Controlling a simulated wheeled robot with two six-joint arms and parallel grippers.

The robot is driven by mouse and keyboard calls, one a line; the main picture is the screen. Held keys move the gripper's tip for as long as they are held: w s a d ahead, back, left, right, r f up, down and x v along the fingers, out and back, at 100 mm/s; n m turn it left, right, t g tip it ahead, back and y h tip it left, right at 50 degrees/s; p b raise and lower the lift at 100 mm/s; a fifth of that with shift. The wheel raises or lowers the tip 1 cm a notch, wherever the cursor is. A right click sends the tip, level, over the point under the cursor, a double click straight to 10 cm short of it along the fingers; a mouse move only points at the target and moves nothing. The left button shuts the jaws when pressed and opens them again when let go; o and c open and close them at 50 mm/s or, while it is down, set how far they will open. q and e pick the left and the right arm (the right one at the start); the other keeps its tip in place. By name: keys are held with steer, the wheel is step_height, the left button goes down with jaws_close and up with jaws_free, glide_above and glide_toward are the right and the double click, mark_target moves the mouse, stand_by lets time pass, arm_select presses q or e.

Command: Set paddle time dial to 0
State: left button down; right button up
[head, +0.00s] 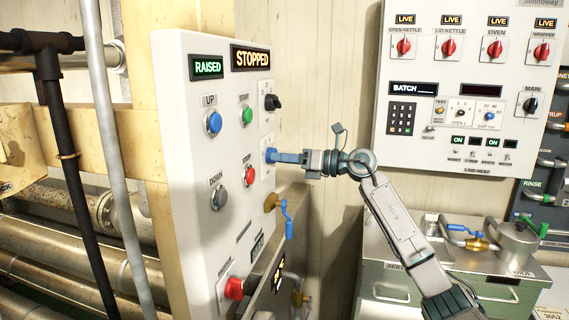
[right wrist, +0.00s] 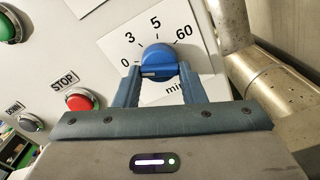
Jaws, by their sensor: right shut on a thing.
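The paddle time dial is a blue knob (right wrist: 158,60) on a white plate marked 0, 3, 5, 60 and "min" in the right wrist view. A white line on the knob lies at its lower left, on the side of the 0 mark. My right gripper (right wrist: 158,76) is shut on the knob, with one blue-grey finger on each side. In the head view, the right gripper (head: 281,156) reaches in from the right to the panel, and its blue fingers mostly hide the dial. My left gripper is not in view.
The white control panel (head: 185,130) carries STOPPED and RAISED displays, UP, DOWN, START and STOP buttons, a black switch (head: 272,102) above the dial and a blue-handled valve (head: 285,215) below. A red STOP button (right wrist: 82,101) is left of the gripper. A pipe (right wrist: 260,80) stands close right.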

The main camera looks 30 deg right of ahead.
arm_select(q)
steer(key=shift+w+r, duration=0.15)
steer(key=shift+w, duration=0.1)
arm_select(e)
steer(key=shift+f, duration=0.15)
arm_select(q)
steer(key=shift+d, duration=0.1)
arm_select(e)
steer(key=o, duration=1)
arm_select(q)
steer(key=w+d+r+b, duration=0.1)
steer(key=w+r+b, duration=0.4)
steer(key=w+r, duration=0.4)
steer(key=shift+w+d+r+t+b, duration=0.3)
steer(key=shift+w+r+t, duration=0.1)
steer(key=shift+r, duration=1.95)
arm_select(e)
steer(key=v, duration=1.1)
